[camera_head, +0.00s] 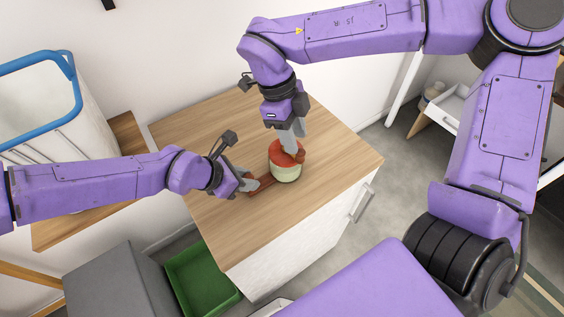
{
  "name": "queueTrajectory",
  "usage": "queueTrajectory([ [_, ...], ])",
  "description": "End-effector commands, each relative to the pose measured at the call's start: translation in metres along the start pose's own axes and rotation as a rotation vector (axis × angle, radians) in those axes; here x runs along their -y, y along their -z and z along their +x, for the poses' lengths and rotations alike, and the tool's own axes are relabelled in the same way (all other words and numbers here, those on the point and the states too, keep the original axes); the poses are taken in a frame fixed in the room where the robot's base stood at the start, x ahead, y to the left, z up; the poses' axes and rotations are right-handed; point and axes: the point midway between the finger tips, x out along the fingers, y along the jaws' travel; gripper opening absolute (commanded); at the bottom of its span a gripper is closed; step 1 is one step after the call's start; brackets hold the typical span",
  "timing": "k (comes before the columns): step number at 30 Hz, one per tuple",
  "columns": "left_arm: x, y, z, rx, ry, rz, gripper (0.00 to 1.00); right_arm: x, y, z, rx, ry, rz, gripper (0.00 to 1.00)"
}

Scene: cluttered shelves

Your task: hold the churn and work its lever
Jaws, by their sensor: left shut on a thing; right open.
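The churn (285,172) stands on the wooden top of a cabinet. It has a red top, a pale body and a red-brown arm (263,185) reaching out to the left at its base. My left gripper (249,183) comes in from the left and is shut on the outer end of that arm. My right gripper (292,142) comes down from above, open, with its fingers at the churn's red top. The fingers hide part of the top, and I cannot tell whether they touch it. A small red-brown piece (300,156) shows at the top's right side; I cannot tell whether it is the lever.
The wooden cabinet top (330,190) is otherwise clear around the churn. A green bin (203,277) and a grey box (120,285) stand below, at the front left. A blue-railed rack (70,75) is at the far left. A white drawer (445,107) stands at the back right.

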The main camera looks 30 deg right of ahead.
Motion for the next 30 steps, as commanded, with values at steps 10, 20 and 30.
queueTrajectory([
  [10, 0.003, 0.005, 0.003, -0.010, 0.007, -0.003, 0.00, 0.000, 0.000, 0.040, -0.001, 0.001, 0.001, 0.42],
  [20, 0.003, 0.005, 0.003, -0.010, 0.007, -0.003, 0.00, 0.001, 0.000, 0.042, -0.001, 0.003, 0.001, 0.25],
  [30, 0.003, 0.005, 0.003, -0.010, 0.007, -0.003, 0.00, 0.000, 0.000, 0.042, -0.001, 0.002, 0.001, 0.00],
])
